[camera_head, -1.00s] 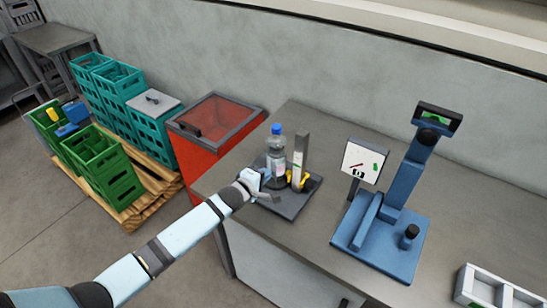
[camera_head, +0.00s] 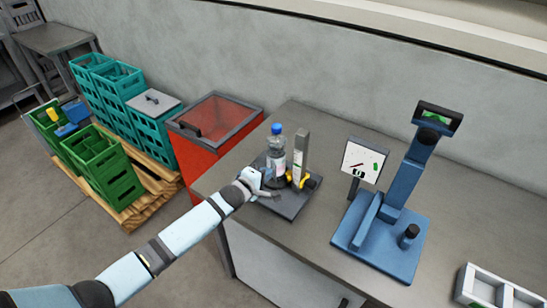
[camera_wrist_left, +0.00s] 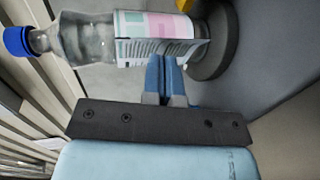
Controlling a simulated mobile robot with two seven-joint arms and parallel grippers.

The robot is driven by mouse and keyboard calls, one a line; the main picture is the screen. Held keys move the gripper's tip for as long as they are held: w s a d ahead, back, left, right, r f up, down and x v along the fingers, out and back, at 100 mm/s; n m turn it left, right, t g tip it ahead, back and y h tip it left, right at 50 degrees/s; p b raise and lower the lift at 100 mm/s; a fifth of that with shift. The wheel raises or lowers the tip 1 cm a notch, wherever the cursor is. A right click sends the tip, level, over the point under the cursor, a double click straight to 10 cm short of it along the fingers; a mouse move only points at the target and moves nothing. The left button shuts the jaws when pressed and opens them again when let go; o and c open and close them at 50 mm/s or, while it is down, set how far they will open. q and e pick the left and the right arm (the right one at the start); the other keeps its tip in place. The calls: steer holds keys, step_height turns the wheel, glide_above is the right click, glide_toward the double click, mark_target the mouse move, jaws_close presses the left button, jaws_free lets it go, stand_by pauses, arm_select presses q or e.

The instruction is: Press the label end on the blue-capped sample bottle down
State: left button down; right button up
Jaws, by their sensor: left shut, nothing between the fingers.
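The blue-capped sample bottle (camera_head: 277,152) stands upright on a dark base plate (camera_head: 290,207) at the table's left end. It also shows in the left wrist view (camera_wrist_left: 85,38), lying sideways in the picture. Its label (camera_wrist_left: 165,28) is white with pink and green print, and a barcoded edge of it faces the fingers. In the head view my left gripper (camera_head: 258,186) is beside the bottle. My right gripper is not in view.
A grey post (camera_head: 301,155) and yellow parts (camera_head: 305,181) stand close right of the bottle. A red bin (camera_head: 215,125) stands left of the table (camera_head: 300,125).

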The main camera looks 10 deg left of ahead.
arm_select(q)
steer(key=shift+w+d+b, duration=0.3)
steer(key=shift+w+b, duration=0.05)
steer(key=shift+w, duration=0.4)
stand_by(0.7)
stand_by(0.7)
steer(key=shift+s+d+p, duration=0.15)
steer(key=shift+d+p, duration=0.2)
steer(key=shift+d, duration=0.3)
stand_by(1.4)
steer(key=shift+s, duration=0.1)
steer(key=shift+p+v, duration=0.85)
steer(key=shift+v, duration=0.15)
steer(key=shift+s+a+f+p, duration=0.1)
steer(key=shift+s+a+p, duration=0.2)
steer(key=shift+s, duration=0.3)
steer(key=shift+s+a+f+p, duration=0.1)
steer(key=shift+s+a+p, duration=0.15)
steer(key=shift+s+p, duration=0.25)
steer(key=shift+s+a+f+p, duration=0.1)
steer(key=shift+s+a+p, duration=0.2)
steer(key=shift+s, duration=0.35)
